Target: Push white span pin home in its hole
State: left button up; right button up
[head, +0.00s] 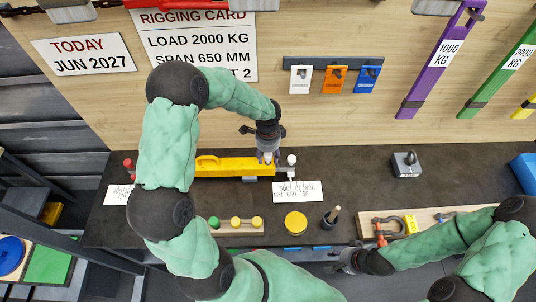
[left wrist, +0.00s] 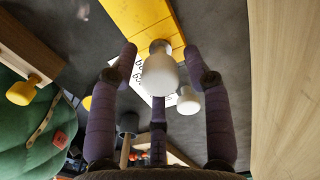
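The yellow beam (head: 225,167) lies on the dark bench top. A white knob-headed pin (left wrist: 158,68) stands at its end in the left wrist view, between the spread fingers of my left gripper (left wrist: 160,60), with visible gaps. In the head view my left gripper (head: 267,157) points down over the beam's right end and largely hides that pin. A second white knob (head: 291,160) stands just right of the beam; it appears smaller in the left wrist view (left wrist: 188,100). How deep the pin sits is hidden. My right gripper (head: 348,262) is low near the bench's front edge, its fingers unclear.
A number card (head: 298,191) lies before the beam's right end. A strip with green and yellow knobs (head: 236,223), a yellow disc (head: 296,222) and a dark cup (head: 330,218) stand in front. A red knob (head: 128,164) is left. The bench's back middle is mostly clear.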

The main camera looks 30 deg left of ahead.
pick_arm(q)
jog(key=shift+r, duration=0.1)
notch_tip(320, 180, up, 12)
dwell(0.7)
dwell(0.5)
